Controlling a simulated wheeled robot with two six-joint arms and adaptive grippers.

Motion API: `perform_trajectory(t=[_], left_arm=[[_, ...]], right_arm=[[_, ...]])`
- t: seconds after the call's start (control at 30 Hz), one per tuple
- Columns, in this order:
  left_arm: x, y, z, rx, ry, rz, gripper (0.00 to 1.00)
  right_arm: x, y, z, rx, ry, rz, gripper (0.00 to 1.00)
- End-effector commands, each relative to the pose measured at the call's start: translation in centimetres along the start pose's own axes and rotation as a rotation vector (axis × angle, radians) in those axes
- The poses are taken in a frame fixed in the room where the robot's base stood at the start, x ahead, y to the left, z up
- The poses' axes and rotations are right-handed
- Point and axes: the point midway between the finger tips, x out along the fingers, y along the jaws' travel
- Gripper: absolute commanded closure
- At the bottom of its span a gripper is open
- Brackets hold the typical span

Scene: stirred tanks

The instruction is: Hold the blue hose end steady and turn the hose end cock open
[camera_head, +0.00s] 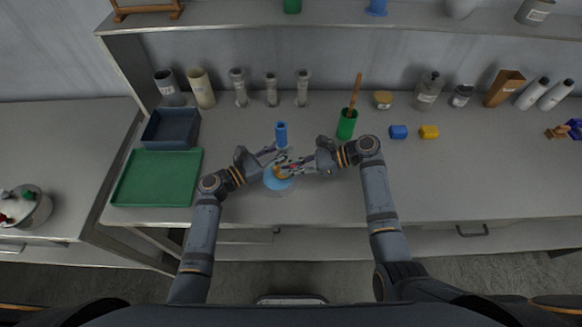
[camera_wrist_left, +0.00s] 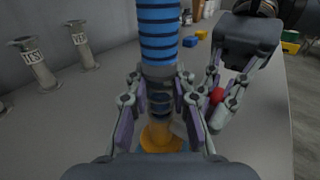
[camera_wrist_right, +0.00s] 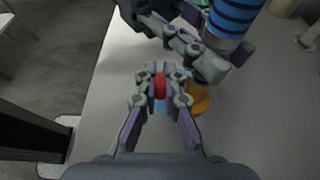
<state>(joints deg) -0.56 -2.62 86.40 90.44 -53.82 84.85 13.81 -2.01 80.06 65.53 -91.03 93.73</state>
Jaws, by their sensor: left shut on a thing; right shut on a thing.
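The blue hose end (camera_head: 281,132) stands upright above the counter. Its dark-ringed blue sleeve (camera_wrist_left: 158,30) fills the top of the left wrist view, with a grey collar below it. My left gripper (camera_wrist_left: 158,100) is shut on the hose end just below the sleeve, a finger on each side. The cock's red handle (camera_wrist_right: 160,87) sticks out sideways. My right gripper (camera_wrist_right: 162,82) is shut on this red handle. The handle also shows in the left wrist view (camera_wrist_left: 216,96). My fingers partly hide the cock's body.
An orange part (camera_wrist_left: 160,138) sits below the hose end, over a light-blue round base (camera_head: 277,182). A green cup (camera_head: 347,124) with a wooden-handled tool stands right of it. A green tray (camera_head: 157,178) and dark bin (camera_head: 170,128) lie left. The counter's front right is clear.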

Motion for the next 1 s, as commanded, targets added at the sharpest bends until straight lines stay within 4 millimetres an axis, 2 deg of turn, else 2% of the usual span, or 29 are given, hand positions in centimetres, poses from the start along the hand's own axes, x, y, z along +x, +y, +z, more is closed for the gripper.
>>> perform_trajectory(t=[0.43,0.77,0.8,0.9,0.93,1.0], left_arm=[[0.0,0.02,-0.05,0.0,0.001,0.001,1.0],[0.0,0.02,-0.05,0.0,0.001,0.001,1.0],[0.0,0.03,-0.05,0.0,0.001,0.001,1.0],[-0.01,0.03,-0.05,0.0,0.001,0.001,1.0],[-0.01,0.02,-0.05,0.0,0.001,0.001,1.0],[-0.01,0.02,-0.05,0.0,0.001,0.001,1.0]], right_arm=[[0.81,0.01,0.96,-0.001,0.256,0.002,1.0],[0.76,0.0,0.88,0.001,0.273,0.001,1.0],[0.76,0.0,0.88,0.001,0.273,0.001,0.88],[0.76,0.0,0.89,0.001,0.272,0.001,0.74],[0.76,0.0,0.89,0.001,0.272,0.001,0.7],[0.76,-0.01,0.9,0.001,0.272,0.0,0.7]])
